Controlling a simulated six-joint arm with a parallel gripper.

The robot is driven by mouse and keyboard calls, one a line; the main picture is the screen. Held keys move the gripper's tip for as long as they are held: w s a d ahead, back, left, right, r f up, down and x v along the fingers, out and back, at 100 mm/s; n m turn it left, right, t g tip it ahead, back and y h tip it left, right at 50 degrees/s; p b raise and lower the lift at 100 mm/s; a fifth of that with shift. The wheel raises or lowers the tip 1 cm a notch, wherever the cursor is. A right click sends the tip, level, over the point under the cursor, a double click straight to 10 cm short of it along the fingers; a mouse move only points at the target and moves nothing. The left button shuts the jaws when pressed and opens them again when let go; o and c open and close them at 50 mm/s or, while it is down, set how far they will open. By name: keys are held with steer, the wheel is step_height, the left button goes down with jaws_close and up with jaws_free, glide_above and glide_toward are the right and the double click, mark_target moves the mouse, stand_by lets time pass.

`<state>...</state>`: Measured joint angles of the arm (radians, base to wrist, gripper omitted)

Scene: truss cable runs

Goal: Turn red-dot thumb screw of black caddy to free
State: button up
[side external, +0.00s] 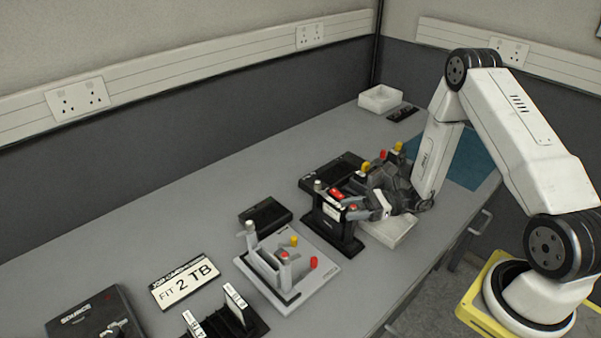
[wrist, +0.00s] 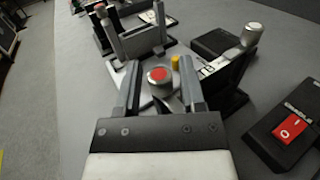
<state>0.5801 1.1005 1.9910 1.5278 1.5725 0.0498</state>
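The black caddy (side external: 328,228) stands upright on the bench, with a pale label on its face. Its red-dot thumb screw (wrist: 160,76) is a silver knob with a red top, near the middle of the wrist view. My gripper (wrist: 159,64) is open, with one finger on each side of the screw and a visible gap to both. Whether the fingertips reach down to the knob's height is unclear. The caddy's other thumb screw, with a plain silver top (wrist: 254,31), stands at its far end. In the side view, my gripper (side external: 358,206) partly hides the red-dot end.
A grey caddy on a plate (side external: 290,290), with yellow and red knobs, is close by. A black unit with a red switch (wrist: 291,128) is beside the black caddy.

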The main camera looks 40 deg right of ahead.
jaws_close()
steer(key=shift+t, duration=0.3)
steer(key=shift+m+t+h, duration=1.4)
steer(key=shift+m+t, duration=0.1)
steer(key=shift+t, duration=0.1)
steer(key=shift+o, duration=1.5)
jaws_free()
steer(key=shift+d, duration=0.1)
steer(key=v, duration=0.7)
steer(key=shift+s+d, duration=0.15)
steer(key=shift+s, duration=0.15)
